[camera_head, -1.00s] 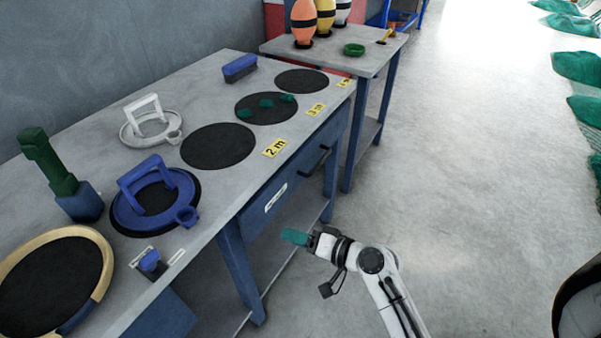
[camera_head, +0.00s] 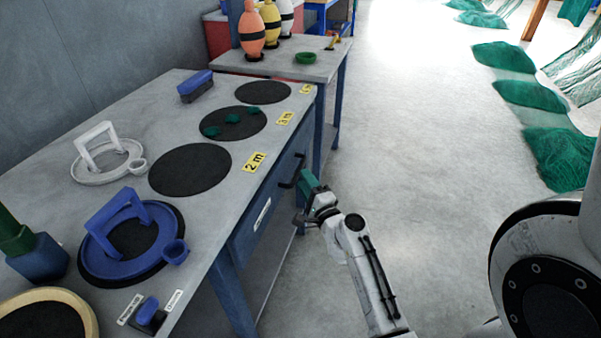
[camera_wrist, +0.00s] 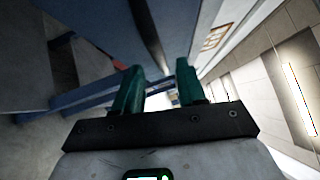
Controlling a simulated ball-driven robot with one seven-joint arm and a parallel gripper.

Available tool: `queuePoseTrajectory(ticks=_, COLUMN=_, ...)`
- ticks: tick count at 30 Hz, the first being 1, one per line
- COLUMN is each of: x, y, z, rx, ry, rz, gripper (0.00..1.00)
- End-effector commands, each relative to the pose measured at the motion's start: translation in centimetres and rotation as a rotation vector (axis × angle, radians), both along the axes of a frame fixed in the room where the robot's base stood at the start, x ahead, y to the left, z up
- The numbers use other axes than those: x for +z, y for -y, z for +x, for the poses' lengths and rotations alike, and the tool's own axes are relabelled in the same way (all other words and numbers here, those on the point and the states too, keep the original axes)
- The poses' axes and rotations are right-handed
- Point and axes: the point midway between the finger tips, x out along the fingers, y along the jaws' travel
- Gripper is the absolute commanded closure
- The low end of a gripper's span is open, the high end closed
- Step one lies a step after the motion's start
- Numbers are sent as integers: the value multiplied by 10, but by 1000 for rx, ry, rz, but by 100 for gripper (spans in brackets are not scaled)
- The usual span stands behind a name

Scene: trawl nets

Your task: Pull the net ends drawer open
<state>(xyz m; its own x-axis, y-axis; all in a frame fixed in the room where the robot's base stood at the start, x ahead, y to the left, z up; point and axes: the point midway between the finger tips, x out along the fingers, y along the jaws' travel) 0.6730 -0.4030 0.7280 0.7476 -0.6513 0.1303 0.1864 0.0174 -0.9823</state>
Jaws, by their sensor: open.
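The drawer (camera_head: 268,205) is a blue front under the workbench top, with a white label (camera_head: 262,214) and a dark bar handle (camera_head: 293,171). It looks shut. My gripper (camera_head: 309,181) has green fingers and is close beside the handle in the head view. In the wrist view the two green fingers (camera_wrist: 157,88) stand apart with nothing between them. A dark bar (camera_wrist: 147,35), likely the handle, runs ahead of the fingertips there. I cannot tell whether the fingers touch it. The label's writing is too small to read.
The grey benchtop (camera_head: 215,95) holds a blue ring tool (camera_head: 130,240), a white ring tool (camera_head: 105,160), a blue brush (camera_head: 195,85) and dark round mats. A second table (camera_head: 300,65) stands behind. Open floor (camera_head: 410,150) lies to the right, with green nets (camera_head: 530,95) beyond.

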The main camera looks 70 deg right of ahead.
Motion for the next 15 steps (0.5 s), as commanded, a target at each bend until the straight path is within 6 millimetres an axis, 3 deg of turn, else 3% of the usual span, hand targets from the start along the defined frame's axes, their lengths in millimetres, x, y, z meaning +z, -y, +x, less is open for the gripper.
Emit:
queuePoseTrajectory(ticks=6, x=4, y=18, z=20, rx=0, ry=0, rz=-1, gripper=60)
queuePoseTrajectory(ticks=15, x=4, y=22, z=26, rx=1, ry=-1, rz=-2, gripper=60)
